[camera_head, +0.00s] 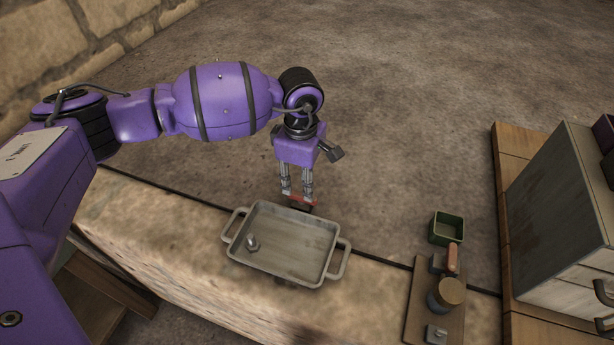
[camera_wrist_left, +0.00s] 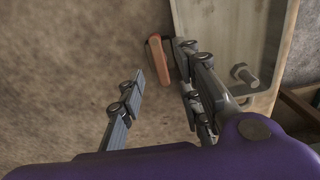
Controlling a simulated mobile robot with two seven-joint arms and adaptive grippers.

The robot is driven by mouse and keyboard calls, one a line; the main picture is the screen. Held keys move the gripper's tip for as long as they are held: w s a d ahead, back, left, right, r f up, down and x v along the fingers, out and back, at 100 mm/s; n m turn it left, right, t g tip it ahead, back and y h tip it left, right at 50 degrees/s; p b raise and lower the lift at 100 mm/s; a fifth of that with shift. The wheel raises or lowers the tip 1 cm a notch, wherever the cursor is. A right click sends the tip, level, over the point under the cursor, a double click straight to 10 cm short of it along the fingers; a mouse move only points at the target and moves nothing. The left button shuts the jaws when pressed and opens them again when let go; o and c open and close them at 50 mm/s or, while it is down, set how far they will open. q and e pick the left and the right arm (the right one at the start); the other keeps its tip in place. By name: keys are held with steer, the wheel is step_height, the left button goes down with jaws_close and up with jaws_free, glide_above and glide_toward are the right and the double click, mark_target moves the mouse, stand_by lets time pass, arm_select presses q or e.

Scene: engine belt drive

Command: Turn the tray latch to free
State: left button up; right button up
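The grey metal tray (camera_head: 300,235) lies on the stone ledge in the head view; part of it shows at the top right of the left wrist view (camera_wrist_left: 215,25). A small orange-red bar, apparently the tray latch (camera_head: 301,200), sits at the tray's far edge. In the left wrist view the latch (camera_wrist_left: 157,58) lies between the lines of the two fingers, closer to the right finger. My left gripper (camera_head: 297,197) points down over it, fingers apart. It shows open in the wrist view (camera_wrist_left: 160,63). I cannot tell whether a finger touches the latch. My right gripper is not in view.
A bolt (camera_head: 252,242) stands in the tray's left part. To the right are a green box (camera_head: 446,228) and a wooden board (camera_head: 418,310) with a brown-topped round part (camera_head: 450,292). A grey cabinet (camera_head: 560,215) stands at the far right. The floor beyond the ledge is clear.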

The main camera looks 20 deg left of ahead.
mark_target(302, 195)
arm_select(q)
step_height(302, 195, up, 8)
steer(key=shift+f, duration=0.2)
stand_by(0.5)
